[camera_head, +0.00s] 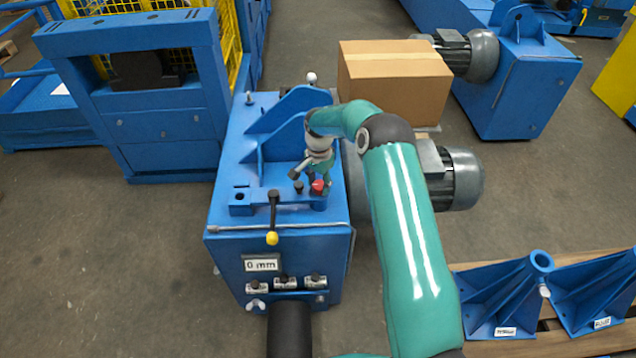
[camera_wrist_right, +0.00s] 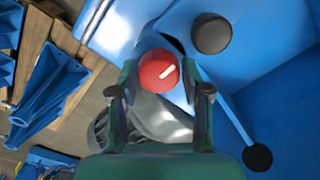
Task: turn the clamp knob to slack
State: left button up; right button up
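The clamp knob (camera_head: 318,186) is red and sits on top of the blue machine housing (camera_head: 235,170), near its right edge. In the right wrist view the red knob (camera_wrist_right: 158,71) shows a white line on its face, slanting up to the right. My right gripper (camera_wrist_right: 159,92) is open, with one finger on each side of the knob and a visible gap to both. In the head view my right gripper (camera_head: 316,178) is right above the knob and partly hides it. My left gripper is not in view.
A lever with a yellow ball (camera_head: 272,238) stands left of the knob, above a "0 mm" plate (camera_head: 262,265). A black round knob (camera_wrist_right: 212,33) is close by in the wrist view. A cardboard box (camera_head: 394,75) stands behind; blue brackets (camera_head: 500,298) lie right.

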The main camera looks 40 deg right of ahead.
jog(key=c, duration=0.6)
jog(key=shift+o, duration=0.2)
